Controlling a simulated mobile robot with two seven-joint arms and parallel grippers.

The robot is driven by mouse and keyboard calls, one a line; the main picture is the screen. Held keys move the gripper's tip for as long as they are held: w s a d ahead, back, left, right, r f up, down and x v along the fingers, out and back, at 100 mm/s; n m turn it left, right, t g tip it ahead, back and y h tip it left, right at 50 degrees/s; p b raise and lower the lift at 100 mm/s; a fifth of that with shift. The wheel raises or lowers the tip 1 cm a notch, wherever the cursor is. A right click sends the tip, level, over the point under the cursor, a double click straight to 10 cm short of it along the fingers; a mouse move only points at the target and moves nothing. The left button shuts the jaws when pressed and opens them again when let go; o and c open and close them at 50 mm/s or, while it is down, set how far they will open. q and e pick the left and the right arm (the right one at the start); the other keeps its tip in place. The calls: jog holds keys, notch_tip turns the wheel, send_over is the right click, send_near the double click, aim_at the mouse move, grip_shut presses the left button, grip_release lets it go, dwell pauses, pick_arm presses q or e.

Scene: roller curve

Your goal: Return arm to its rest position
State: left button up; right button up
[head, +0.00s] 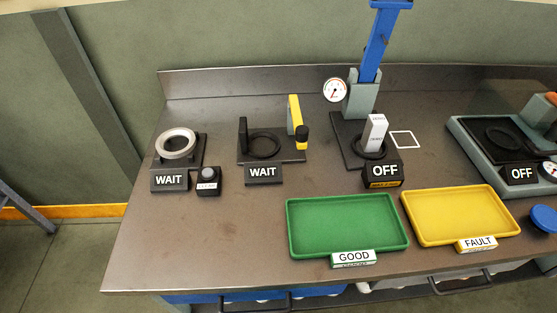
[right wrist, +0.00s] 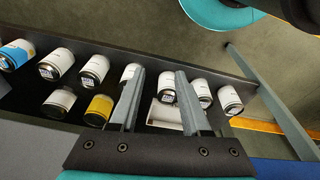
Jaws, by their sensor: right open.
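My right gripper (right wrist: 160,74) shows in the right wrist view, its two grey fingers apart. It is open, with nothing clasped between them. Behind the fingers is a dark bin (right wrist: 22,102) with two rows of small cylinders, mostly white-labelled, with one blue (right wrist: 14,54) and one yellow (right wrist: 98,110). A white piece (right wrist: 165,112) lies in the bin, seen between the fingers; I cannot tell how far it is from them. No gripper or arm shows in the head view, and my left gripper is not in view.
The brown table (head: 215,230) holds a green GOOD tray (head: 345,222) and a yellow FAULT tray (head: 460,212), both empty. Behind stand a silver ring (head: 177,134) on a WAIT stand, a second WAIT stand (head: 270,158), and a blue-levered press (head: 375,45) with a white block (head: 375,132).

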jog(key=s+d+f+b, duration=0.1)
jog(key=s+f+b, duration=0.2)
jog(key=s+f, duration=0.4)
jog(key=s+d+f+g+b, duration=0.1)
jog(key=s+f+b, duration=0.3)
jog(key=s+f, duration=0.3)
notch_tip(320, 180, down, 6)
jog(key=shift+d+r, duration=0.2)
jog(key=shift+d, duration=0.05)
